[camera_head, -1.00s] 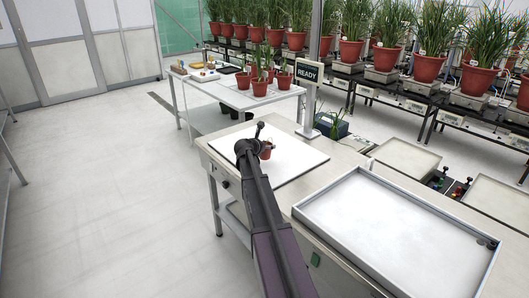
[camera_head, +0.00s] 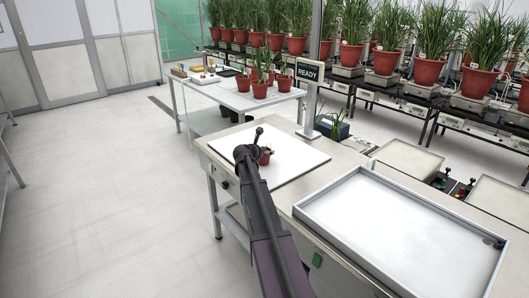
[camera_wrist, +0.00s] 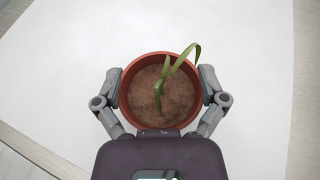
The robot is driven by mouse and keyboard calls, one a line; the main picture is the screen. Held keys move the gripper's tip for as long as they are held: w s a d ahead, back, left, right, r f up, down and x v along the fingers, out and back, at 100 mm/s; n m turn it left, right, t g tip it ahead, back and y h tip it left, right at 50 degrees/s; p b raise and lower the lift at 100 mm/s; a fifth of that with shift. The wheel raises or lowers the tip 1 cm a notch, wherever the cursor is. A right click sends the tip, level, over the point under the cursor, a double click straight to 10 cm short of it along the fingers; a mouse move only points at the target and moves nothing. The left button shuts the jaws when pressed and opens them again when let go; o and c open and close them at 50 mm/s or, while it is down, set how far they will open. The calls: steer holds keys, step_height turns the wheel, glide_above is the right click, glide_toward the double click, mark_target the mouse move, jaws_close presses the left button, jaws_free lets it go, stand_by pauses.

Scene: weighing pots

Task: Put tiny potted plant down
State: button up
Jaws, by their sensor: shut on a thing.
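The tiny potted plant (camera_wrist: 160,92) is a small terracotta pot of brown soil with a green shoot. In the wrist view my gripper (camera_wrist: 160,88) has a finger on each side of the pot, shut on it. In the head view the pot (camera_head: 265,157) shows partly behind the end of my arm, over the white board (camera_head: 295,165) on the bench. The pot looks upright. I cannot tell whether its base touches the board, because my arm and the pot itself hide the underside.
An empty shallow grey tray (camera_head: 400,235) lies on the bench to the right. A READY sign (camera_head: 308,72) on a post stands behind the board. A white table (camera_head: 235,95) with several potted plants is further back. The board around the pot is clear.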

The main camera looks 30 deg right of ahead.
steer(key=shift+f, duration=0.2)
steer(key=o, duration=0.8)
steer(key=shift+r, duration=0.2)
steer(key=shift+a+r, duration=0.1)
steer(key=p+v, duration=0.4)
steer(key=v, duration=0.8)
steer(key=shift+w+p, duration=0.1)
steer(key=shift+p, duration=0.3)
